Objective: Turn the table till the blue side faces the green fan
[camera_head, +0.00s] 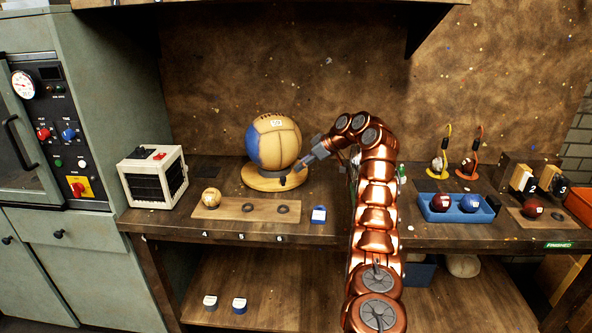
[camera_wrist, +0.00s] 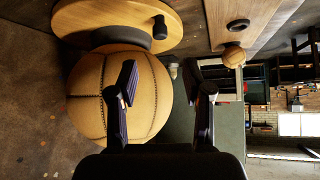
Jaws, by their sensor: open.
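The turntable (camera_head: 262,184) is a round wooden disc on the bench, with a dark upright knob (camera_head: 283,181) on its front edge. A big tan leather ball (camera_head: 282,143) with a white label sits on it. The ball's blue side (camera_head: 252,143) faces left. A cream box with a black grille (camera_head: 147,186) and a red switch stands left of it; I see no green fan. My gripper (camera_head: 302,164) is at the right of the ball, near the knob. In the wrist view my gripper (camera_wrist: 167,87) is open and empty, with the ball (camera_wrist: 88,95) and knob (camera_wrist: 160,27) beyond.
A blue tray (camera_head: 455,208) with balls and two hook stands (camera_head: 472,166) are at the right. A grey-green cabinet (camera_head: 110,80) stands left.

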